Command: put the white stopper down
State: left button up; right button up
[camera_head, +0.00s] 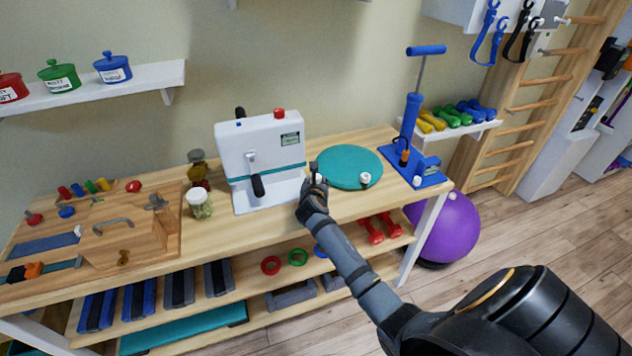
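My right gripper (314,188) reaches in over the front of the wooden bench, between the white machine and the teal round pad (338,156). A small white piece, which looks like the white stopper (319,178), shows at its fingertips, and the fingers look closed on it. The fingers and arm hide most of it, and I cannot tell whether it touches the bench or the pad's edge. Another small white-topped piece (365,179) stands on the front right of the pad. My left gripper is not in view.
The white machine (262,150) with a black lever stands left of the gripper. A lidded jar (200,204) is further left. A blue pump (412,150) stands right of the pad. The bench front (365,208) right of the gripper is clear.

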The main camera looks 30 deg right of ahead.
aim_at(317, 177)
jog(key=shift+d+f, duration=0.1)
jog(key=shift+w+d+f, duration=0.1)
jog(key=shift+w, duration=0.1)
jog(key=x, duration=0.4)
jog(key=shift+f+b, duration=0.25)
jog(key=shift+b, duration=0.1)
jog(key=shift+w+d+f, duration=0.1)
jog(key=shift+w+f, duration=0.1)
jog(key=shift+r, duration=0.1)
jog(key=c, duration=0.5)
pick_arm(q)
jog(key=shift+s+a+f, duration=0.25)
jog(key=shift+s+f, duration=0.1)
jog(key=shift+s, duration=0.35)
pick_arm(e)
jog(key=shift+c, duration=0.9)
